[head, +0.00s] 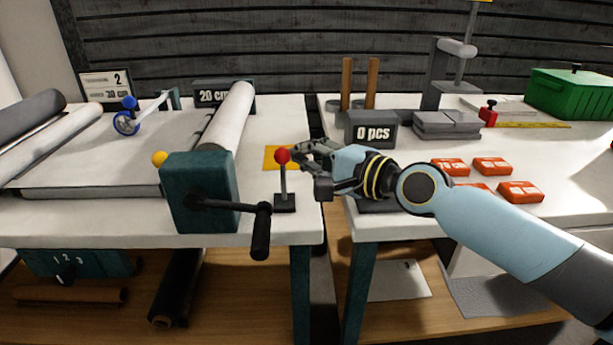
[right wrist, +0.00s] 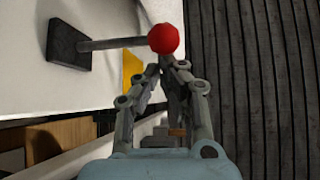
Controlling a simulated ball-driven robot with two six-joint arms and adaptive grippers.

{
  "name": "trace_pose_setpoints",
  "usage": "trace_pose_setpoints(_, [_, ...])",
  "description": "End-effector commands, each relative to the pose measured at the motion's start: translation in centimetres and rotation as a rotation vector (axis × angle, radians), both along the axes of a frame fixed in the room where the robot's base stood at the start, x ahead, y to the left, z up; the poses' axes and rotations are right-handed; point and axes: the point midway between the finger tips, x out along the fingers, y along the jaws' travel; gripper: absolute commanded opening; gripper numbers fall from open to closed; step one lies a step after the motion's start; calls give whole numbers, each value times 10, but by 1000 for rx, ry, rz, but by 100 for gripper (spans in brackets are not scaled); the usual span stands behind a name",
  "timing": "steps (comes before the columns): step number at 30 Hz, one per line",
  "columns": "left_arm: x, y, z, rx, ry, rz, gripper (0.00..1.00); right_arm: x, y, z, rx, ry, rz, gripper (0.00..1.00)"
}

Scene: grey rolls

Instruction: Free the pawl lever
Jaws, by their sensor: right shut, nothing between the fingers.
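The pawl lever is a thin grey rod with a red ball knob (head: 283,156) on a small dark base (head: 284,203), near the front right corner of the left table. It stands upright. My right gripper (head: 298,154) comes in from the right at knob height, its fingertips right beside the knob. In the right wrist view the closed fingertips (right wrist: 168,64) end just at the red knob (right wrist: 163,38), with nothing between them; whether they touch it I cannot tell. The lever's dark base (right wrist: 68,47) shows at upper left there. My left gripper is not in view.
Left of the lever stands a dark green winding box (head: 199,190) with a black crank (head: 261,230) and a white roll. A yellow sheet (head: 272,160) lies behind the lever. On the right table are a "0 pcs" sign (head: 371,130), red packs (head: 492,166) and a green crate (head: 570,95).

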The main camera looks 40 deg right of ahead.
Motion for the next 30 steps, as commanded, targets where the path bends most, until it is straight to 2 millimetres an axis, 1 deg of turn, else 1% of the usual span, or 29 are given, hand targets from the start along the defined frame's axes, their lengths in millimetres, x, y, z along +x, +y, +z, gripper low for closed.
trace_pose_setpoints(1, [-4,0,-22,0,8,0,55,-4,3,-13,-23,-34,2,0])
trace_pose_setpoints(6, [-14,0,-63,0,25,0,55,-15,9,-13,-108,-166,3,0])
trace_pose_setpoints(11, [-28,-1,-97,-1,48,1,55,-23,14,-12,-176,-276,2,0])
trace_pose_setpoints(12, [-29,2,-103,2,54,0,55,-25,15,-11,-190,-302,2,0])
trace_pose_setpoints(15, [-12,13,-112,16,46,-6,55,-29,18,-10,-224,-356,2,0])
trace_pose_setpoints(17, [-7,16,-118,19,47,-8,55,-31,19,-9,-242,-385,2,0])
trace_pose_setpoints(24, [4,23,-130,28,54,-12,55,-37,23,-6,-286,-461,2,0])
trace_pose_setpoints(30, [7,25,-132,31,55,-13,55,-38,23,-3,-299,-486,0,0])
